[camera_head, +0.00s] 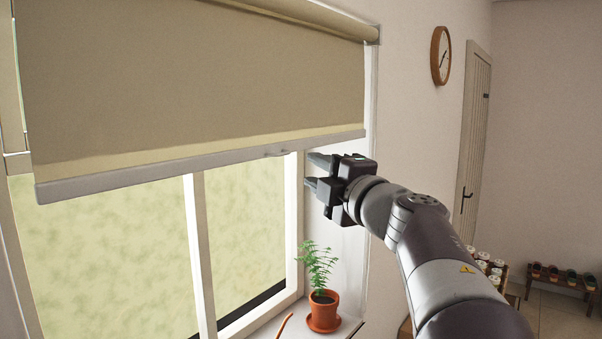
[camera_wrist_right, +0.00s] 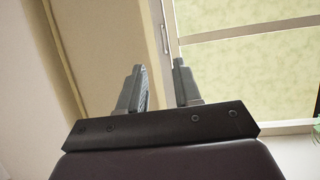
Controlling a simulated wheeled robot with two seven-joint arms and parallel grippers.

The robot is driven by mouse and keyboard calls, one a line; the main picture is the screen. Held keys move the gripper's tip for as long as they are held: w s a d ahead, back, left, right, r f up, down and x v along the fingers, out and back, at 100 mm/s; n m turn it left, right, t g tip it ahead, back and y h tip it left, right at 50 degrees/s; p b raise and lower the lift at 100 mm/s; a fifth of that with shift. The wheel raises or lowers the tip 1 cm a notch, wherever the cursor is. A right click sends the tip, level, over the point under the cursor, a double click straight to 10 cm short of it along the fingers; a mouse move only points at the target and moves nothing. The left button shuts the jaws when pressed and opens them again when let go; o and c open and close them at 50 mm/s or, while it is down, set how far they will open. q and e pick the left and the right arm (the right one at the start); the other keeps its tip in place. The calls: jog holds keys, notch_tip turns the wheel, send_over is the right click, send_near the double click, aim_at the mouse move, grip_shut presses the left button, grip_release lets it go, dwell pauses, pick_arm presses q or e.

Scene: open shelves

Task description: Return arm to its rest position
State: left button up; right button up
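The blind hangs partway down, with a pale bottom bar (camera_head: 200,166) and a small handle (camera_head: 283,152) on the bar. The handle is a little left of the fingertips and appears apart from them. My right arm reaches up from the lower right. My left gripper is not in view.
A potted plant (camera_head: 322,300) stands on the windowsill (camera_head: 345,328) below the gripper. A round clock (camera_head: 440,55) hangs on the wall near a door (camera_head: 474,150). Low racks (camera_head: 560,278) with small items stand at the lower right.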

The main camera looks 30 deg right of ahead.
jog(key=shift+s+f, duration=0.15)
jog(key=shift+s, duration=0.45)
jog(key=shift+d, duration=0.1)
